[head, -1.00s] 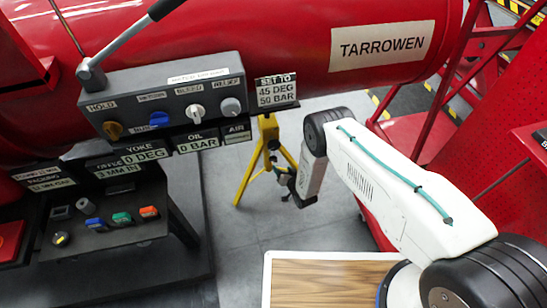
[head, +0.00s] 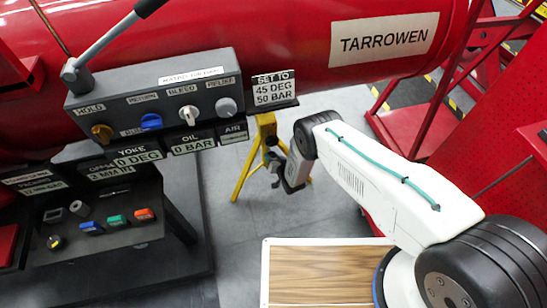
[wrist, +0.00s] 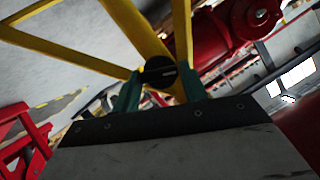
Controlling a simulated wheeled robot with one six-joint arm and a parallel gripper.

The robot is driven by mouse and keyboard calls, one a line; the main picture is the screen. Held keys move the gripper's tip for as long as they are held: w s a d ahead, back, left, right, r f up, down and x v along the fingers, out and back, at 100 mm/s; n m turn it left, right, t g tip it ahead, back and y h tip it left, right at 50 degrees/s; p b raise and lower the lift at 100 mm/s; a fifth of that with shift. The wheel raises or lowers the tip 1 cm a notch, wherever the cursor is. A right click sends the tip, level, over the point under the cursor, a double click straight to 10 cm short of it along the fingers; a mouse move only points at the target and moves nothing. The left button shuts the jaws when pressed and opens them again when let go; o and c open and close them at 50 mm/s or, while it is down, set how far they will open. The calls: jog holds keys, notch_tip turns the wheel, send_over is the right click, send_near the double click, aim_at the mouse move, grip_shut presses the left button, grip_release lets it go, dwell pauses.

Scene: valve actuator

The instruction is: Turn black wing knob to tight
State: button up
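A round black knob (wrist: 158,72) with a pale line across it shows in the wrist view, against a yellow stand. I take it for the black wing knob; its wings are not clear. My gripper (wrist: 159,82) has two green fingers spread apart, one on each side of the knob in the picture. I cannot tell whether they reach around it or stop short. In the head view my gripper (head: 275,165) is beside the yellow tripod stand (head: 250,175), below the panel's right end. The knob is too small to make out there.
A grey panel (head: 215,68) with several knobs and a long lever is fixed to the red TARROWEN cylinder (head: 300,30). A sign (head: 274,88) reads 45 DEG, 50 BAR. A dark bench (head: 100,262) stands left. A wood-topped table (head: 315,278) is in front. Grey floor lies between.

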jog(key=c, duration=0.4)
jog(key=shift+c, duration=0.2)
jog(key=m+y, duration=0.2)
jog(key=m, duration=0.1)
jog(key=shift+d+f, duration=0.15)
jog(key=m+y, duration=0.2)
jog(key=m, duration=0.1)
jog(key=shift+f+m, duration=0.1)
jog(key=shift+m, duration=0.2)
jog(key=shift+w+d, duration=0.1)
dwell(0.3)
jog(key=o, duration=1)
